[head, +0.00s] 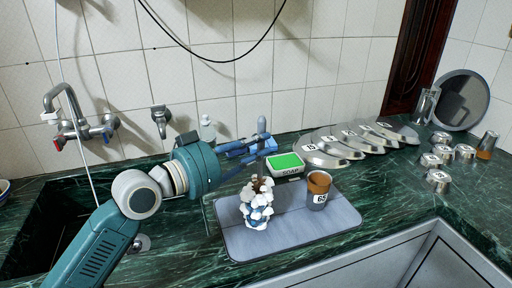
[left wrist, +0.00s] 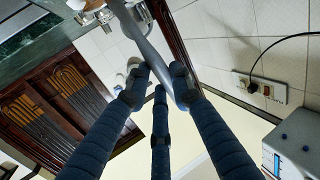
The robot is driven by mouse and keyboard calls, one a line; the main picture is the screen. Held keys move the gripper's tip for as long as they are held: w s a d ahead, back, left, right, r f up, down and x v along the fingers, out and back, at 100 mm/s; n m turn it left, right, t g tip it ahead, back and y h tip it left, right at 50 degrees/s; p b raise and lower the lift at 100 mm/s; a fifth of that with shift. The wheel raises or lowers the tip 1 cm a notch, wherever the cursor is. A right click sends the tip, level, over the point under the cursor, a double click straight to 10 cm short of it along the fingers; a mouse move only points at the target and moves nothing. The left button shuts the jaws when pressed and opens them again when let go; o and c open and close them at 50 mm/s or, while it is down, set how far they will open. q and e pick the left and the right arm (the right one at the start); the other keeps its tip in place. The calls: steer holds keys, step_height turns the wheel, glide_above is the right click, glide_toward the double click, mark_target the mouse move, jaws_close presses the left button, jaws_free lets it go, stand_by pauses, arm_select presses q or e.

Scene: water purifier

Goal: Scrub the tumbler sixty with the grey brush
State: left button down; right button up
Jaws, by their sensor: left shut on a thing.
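My left gripper (head: 262,147) is shut on the grey brush (head: 262,126) and holds it upright above the tray. In the left wrist view, the grey handle (left wrist: 147,45) passes between my fingers (left wrist: 158,90). My right gripper is not in view.
The grey tray (head: 290,239) lies on the green marble counter. A green-topped soap box (head: 285,166) stands at its back edge. Several numbered metal lids (head: 350,148) and small metal cups (head: 438,178) stand to the right. A sink and tap (head: 72,125) are at left.

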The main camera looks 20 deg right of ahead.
arm_select(q)
step_height(320, 180, up, 7)
steer(key=p, duration=0.4)
steer(key=shift+p, duration=0.4)
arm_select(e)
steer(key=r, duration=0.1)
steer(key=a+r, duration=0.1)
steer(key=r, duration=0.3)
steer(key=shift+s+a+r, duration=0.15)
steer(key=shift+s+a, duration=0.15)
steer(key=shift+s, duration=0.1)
arm_select(q)
steer(key=shift+f, duration=0.1)
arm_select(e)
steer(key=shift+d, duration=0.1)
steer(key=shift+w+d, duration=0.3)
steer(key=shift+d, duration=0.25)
